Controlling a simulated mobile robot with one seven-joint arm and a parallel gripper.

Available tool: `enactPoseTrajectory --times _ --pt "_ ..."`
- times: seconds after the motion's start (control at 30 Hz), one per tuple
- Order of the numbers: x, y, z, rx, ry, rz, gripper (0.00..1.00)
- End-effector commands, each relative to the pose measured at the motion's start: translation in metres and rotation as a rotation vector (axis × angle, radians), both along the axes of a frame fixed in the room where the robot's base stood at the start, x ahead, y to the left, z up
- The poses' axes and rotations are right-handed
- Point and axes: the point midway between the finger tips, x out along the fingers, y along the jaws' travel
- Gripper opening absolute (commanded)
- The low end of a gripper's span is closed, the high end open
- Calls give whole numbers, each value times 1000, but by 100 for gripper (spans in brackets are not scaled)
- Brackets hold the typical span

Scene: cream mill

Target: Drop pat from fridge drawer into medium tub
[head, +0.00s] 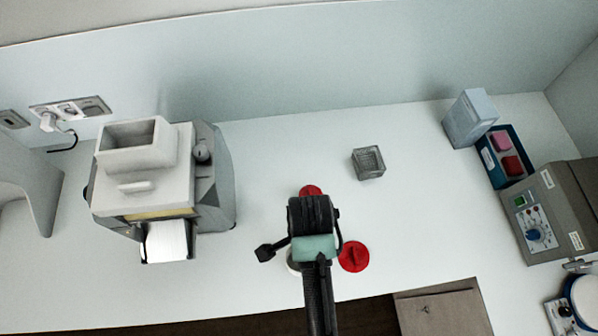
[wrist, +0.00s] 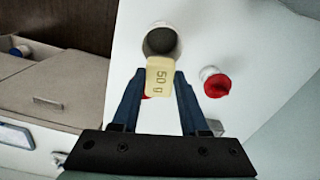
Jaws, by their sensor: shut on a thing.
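In the wrist view my gripper (wrist: 160,82) is shut on the pat (wrist: 160,78), a pale yellow block marked "50 g". Its two dark blue fingers grip the sides. An open white tub (wrist: 162,24) with a grey inside stands on the counter just beyond the pat, which overlaps its near edge in the picture. I cannot tell the height between them. In the head view my arm and gripper (head: 313,215) hide the pat and most of a white tub (head: 291,262). The tub's size class is unclear.
In the head view red pieces lie at the arm's far side (head: 311,190) and right side (head: 353,257). A grey mill (head: 150,170) stands left, a small clear box (head: 368,161) behind. Boxes and instruments fill the right end. Beige drawers (wrist: 60,85) show left in the wrist view.

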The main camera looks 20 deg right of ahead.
Motion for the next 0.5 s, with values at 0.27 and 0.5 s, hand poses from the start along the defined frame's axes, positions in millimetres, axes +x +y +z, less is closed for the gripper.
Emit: enactPoseTrajectory --times 0.27,0.5 --pt "0 0 -21 0 1 0 0" --pt "0 0 -22 0 0 0 0"
